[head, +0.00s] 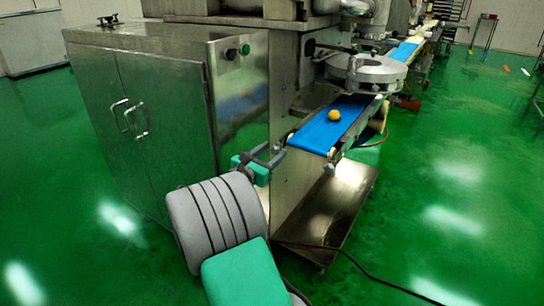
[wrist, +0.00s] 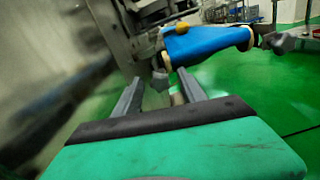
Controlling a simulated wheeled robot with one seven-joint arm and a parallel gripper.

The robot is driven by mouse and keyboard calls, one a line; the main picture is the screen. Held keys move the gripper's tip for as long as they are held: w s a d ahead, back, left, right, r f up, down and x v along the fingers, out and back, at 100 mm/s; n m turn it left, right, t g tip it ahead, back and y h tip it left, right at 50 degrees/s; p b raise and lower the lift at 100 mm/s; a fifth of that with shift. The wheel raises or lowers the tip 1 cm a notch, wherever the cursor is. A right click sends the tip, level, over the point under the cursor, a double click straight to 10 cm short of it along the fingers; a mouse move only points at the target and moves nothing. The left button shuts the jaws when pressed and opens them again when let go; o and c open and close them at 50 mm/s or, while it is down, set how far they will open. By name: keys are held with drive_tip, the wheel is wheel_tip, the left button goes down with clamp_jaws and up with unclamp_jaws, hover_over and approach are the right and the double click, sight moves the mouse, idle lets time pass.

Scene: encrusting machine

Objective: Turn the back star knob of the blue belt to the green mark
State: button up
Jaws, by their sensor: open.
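The blue belt (head: 328,132) slopes out from the machine, with a round yellow piece (head: 334,115) on it. The belt also shows at the top of the wrist view (wrist: 208,40). My gripper (head: 270,152) is open beside the near left end of the belt. In the wrist view, a small dark grey knob-like part (wrist: 160,80) shows beyond and between the two finger tips, apart from them. Another grey knob-like part (wrist: 282,43) shows at the right end of the belt. I cannot make out the green mark or which knob is the back one.
A steel cabinet (head: 160,110) stands left of my arm, its side wall close to my gripper. A round metal disc unit (head: 366,70) sits above the belt. A steel base plate (head: 335,205) lies below. A black cable (head: 365,275) crosses the open green floor.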

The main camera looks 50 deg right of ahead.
drive_tip(key=shift+d, duration=0.2)
clamp_jaws()
idle(0.4)
